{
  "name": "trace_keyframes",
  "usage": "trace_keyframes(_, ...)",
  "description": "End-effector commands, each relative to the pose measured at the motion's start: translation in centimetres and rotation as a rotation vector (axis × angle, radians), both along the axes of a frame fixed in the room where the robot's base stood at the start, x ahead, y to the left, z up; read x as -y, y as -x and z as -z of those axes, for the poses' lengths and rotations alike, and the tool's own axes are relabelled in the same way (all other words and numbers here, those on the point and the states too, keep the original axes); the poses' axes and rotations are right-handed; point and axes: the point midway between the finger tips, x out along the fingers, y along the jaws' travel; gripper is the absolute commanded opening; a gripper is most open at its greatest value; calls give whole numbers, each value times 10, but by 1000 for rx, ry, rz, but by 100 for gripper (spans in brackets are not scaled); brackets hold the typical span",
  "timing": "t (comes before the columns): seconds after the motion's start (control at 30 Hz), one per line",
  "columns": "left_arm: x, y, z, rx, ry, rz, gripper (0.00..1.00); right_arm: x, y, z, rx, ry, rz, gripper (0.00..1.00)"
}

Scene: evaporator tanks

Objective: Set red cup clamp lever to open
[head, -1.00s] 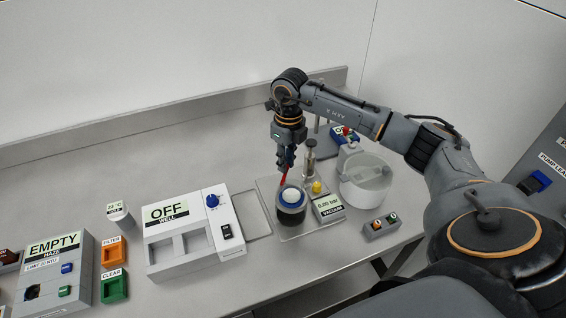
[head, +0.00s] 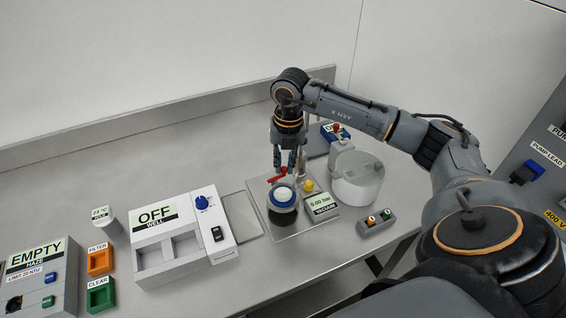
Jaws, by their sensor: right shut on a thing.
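The red lever (head: 277,177) sits at the back rim of a dark cup with a white top and blue-grey ring (head: 283,197). It lies low and slanted across the back of the cup. My right gripper (head: 284,169) comes down from above, with its fingers at the lever, and is shut on it. The exact contact is small and partly hidden by the fingers. My left gripper is out of view.
The cup stands on a metal plate (head: 258,228). Close by are a yellow knob (head: 308,185), a vacuum display (head: 321,205), a clear round vessel (head: 358,178) and a small button box (head: 376,221). The WELL unit (head: 165,262) is to the left. The back left bench is clear.

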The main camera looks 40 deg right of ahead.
Motion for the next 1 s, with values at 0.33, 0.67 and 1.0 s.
trace_keyframes(0.33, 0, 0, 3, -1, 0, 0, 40, 0, 3, 0, 1, 1, 105, 0)
trace_keyframes(0.67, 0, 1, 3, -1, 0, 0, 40, 0, 3, -1, 1, 1, 117, 0)
trace_keyframes(1.0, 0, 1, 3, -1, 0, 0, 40, 0, 3, 0, 1, 1, 115, 39)
